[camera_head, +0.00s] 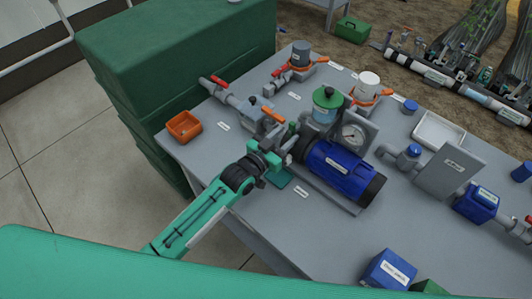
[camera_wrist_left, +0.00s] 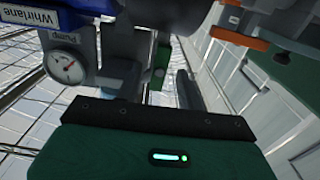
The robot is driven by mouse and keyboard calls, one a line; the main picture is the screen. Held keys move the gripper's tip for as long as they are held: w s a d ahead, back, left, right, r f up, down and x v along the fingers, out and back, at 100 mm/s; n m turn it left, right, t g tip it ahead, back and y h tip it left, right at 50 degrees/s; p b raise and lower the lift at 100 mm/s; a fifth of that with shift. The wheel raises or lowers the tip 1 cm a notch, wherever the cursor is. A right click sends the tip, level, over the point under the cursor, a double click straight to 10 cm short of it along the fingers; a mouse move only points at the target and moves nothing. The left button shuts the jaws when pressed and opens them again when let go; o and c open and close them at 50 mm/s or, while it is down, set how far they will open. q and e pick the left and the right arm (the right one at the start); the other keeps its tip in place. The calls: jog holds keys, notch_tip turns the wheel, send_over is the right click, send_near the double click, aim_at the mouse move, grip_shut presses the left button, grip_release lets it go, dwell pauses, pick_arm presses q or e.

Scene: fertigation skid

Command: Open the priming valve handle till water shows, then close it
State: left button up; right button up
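An orange lever handle (camera_head: 272,115) sits on the grey pipework left of the blue pump (camera_head: 342,170); I cannot read a label marking it as the priming valve. A green-lidded clear pot (camera_head: 326,104) with pale blue inside stands behind the pump. My left gripper (camera_head: 284,143) is at the pump's left end, just in front of the orange lever. In the left wrist view, its fingers (camera_wrist_left: 155,85) stand apart, with a small green part (camera_wrist_left: 161,56) showing beyond the gap. Contact with any handle cannot be made out. My right gripper is out of view.
A pressure gauge (camera_head: 352,135) stands behind the pump. A red-handled valve (camera_head: 219,81) and an orange bin (camera_head: 184,126) lie to the left. Stacked green crates (camera_head: 180,45) stand beyond the table's left edge.

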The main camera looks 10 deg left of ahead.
pick_arm(q)
jog(key=b+v, duration=0.2)
jog(key=v, duration=0.8)
jog(key=shift+s, duration=0.25)
jog(key=shift+a, duration=0.15)
